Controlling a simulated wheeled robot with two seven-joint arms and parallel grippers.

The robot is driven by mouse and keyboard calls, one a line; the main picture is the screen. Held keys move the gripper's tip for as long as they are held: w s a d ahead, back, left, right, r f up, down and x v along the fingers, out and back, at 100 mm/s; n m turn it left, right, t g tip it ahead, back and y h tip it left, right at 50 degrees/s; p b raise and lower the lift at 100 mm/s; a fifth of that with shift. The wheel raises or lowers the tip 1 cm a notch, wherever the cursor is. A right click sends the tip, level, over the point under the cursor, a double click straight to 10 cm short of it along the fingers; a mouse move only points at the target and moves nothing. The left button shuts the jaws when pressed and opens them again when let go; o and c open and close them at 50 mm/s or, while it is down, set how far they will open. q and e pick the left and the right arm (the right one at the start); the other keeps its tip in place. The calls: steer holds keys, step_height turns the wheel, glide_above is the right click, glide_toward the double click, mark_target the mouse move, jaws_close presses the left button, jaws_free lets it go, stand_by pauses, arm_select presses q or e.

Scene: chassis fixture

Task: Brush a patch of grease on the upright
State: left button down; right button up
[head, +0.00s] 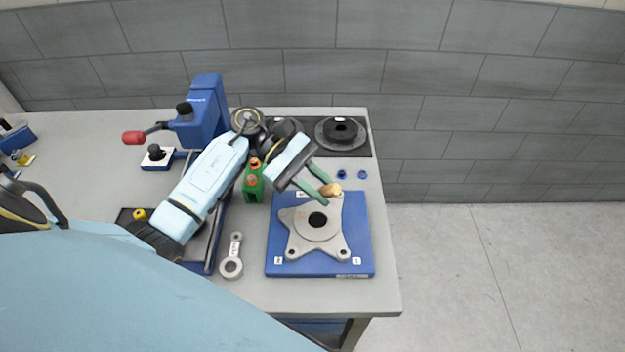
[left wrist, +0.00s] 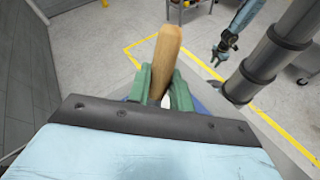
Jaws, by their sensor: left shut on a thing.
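The grey upright (head: 304,236), a star-shaped casting with a central bore, lies flat on a blue fixture plate (head: 358,262). My left gripper (head: 324,190) is above the far edge of that plate, shut on a brush with a wooden handle (head: 331,189). In the left wrist view the brush's handle (left wrist: 166,55) stands up between the green fingers, with a small white part below. The brush's bristles are hidden. I cannot make out grease on the upright. My right gripper (left wrist: 222,52) shows small in the left wrist view, away from the table; its jaws are too small to judge.
A green holder (head: 253,186) with orange tops and a grey link (head: 232,257) lie left of the plate. A blue press (head: 203,112) with a red-knobbed lever stands at the back left. Dark discs (head: 340,133) sit on a black mat behind. Two small blue rings lie between.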

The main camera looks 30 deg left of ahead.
arm_select(q)
steer(key=shift+n+t+h, duration=0.3)
steer(key=shift+n+t, duration=0.1)
steer(key=shift+t, duration=0.1)
steer(key=shift+s+a+f+b, duration=0.15)
steer(key=shift+a+f+b, duration=0.15)
steer(key=shift+f, duration=0.85)
steer(key=shift+s+a+f+b, duration=0.1)
steer(key=shift+a+f+b, duration=0.15)
steer(key=shift+f, duration=0.85)
steer(key=shift+s+a+f+b, duration=0.2)
steer(key=shift+f+b, duration=0.15)
steer(key=shift+f, duration=0.8)
steer(key=shift+f+b, duration=0.9)
steer(key=shift+b, duration=0.3)
